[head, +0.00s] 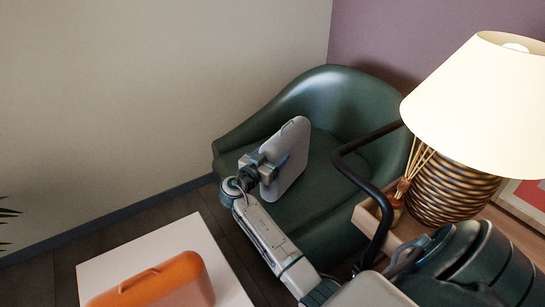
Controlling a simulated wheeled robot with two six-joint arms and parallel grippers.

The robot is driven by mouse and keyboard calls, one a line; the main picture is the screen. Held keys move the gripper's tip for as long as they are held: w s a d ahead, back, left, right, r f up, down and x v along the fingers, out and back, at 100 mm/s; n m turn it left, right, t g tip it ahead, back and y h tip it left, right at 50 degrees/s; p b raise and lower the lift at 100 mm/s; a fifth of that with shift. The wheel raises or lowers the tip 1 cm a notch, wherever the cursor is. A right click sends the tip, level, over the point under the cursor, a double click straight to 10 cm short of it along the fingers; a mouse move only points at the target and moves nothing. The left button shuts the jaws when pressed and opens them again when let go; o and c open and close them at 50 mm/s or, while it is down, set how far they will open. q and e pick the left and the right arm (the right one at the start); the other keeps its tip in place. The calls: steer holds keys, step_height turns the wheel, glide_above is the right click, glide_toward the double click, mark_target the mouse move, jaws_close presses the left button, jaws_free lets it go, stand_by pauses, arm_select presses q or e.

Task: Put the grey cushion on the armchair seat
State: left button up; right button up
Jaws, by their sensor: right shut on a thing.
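The grey cushion (291,163) is in my right gripper (270,168) in the head view. It is held upright and tilted, over the seat of the dark green armchair (320,100). The gripper is shut on the cushion's near left side. I cannot tell whether the cushion's lower edge touches the seat (317,207). The cushion hides part of the seat and the inner back. My left gripper is not in view.
A lamp with a cream shade (483,97) and a ribbed bronze base (452,192) stands on a wooden side table (408,226) at the right, beside reed sticks. An orange object (160,284) lies on a white table (136,262) at the lower left. Dark floor shows between.

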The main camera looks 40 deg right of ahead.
steer(key=o, duration=1.5)
steer(key=shift+a, duration=0.1)
steer(key=v, duration=0.7)
steer(key=shift+a, duration=0.2)
steer(key=shift+s+r, duration=0.1)
